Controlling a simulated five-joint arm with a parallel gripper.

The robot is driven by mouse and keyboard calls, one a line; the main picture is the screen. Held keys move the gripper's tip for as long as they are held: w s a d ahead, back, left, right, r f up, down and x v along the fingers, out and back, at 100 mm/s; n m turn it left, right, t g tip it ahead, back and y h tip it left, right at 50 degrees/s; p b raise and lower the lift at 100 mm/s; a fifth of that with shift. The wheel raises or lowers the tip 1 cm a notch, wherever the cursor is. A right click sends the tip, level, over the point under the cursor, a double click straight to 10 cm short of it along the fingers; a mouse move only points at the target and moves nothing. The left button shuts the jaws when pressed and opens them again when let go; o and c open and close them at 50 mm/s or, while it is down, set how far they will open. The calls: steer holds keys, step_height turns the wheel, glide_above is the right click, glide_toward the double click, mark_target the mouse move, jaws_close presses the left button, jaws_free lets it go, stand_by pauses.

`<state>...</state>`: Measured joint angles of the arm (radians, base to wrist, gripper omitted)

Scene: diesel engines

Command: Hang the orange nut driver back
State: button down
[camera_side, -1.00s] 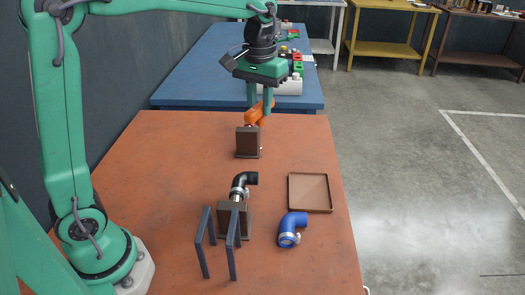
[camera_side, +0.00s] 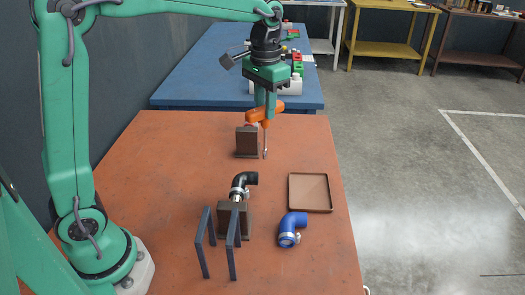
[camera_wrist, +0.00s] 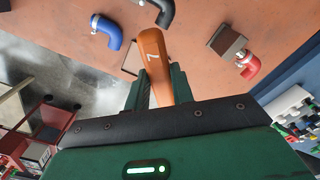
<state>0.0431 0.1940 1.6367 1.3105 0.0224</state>
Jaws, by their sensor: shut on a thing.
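The shaft's tip appears in front of, or just right of, a dark brown block (camera_side: 246,143); I cannot tell the gap. In the wrist view the orange handle (camera_wrist: 155,65), marked 7, sticks out past my gripper's fingers.
A black elbow hose with a clamp (camera_side: 242,183) sits on another brown block (camera_side: 228,222). A blue elbow hose (camera_side: 291,226) lies right of it, with a shallow brown tray (camera_side: 310,209) behind. A red hose (camera_wrist: 249,68) is at the far block.

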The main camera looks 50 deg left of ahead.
steer(key=s+d+r+m, duration=0.2)
steer(key=s+d+m, duration=0.2)
steer(key=s, duration=0.7)
steer(key=s+d+r+m, duration=0.3)
steer(key=s+d, duration=0.3)
steer(key=s, duration=0.4)
steer(key=shift+s+r+m, duration=0.2)
steer(key=shift+s+m, duration=0.2)
steer(key=shift+m, duration=0.2)
steer(key=shift+f, duration=0.25)
step_height(320, 180, down, 15)
stand_by(0.6)
steer(key=shift+f, duration=0.65)
stand_by(1.1)
steer(key=c, duration=0.8)
jaws_free()
steer(key=shift+o, duration=0.2)
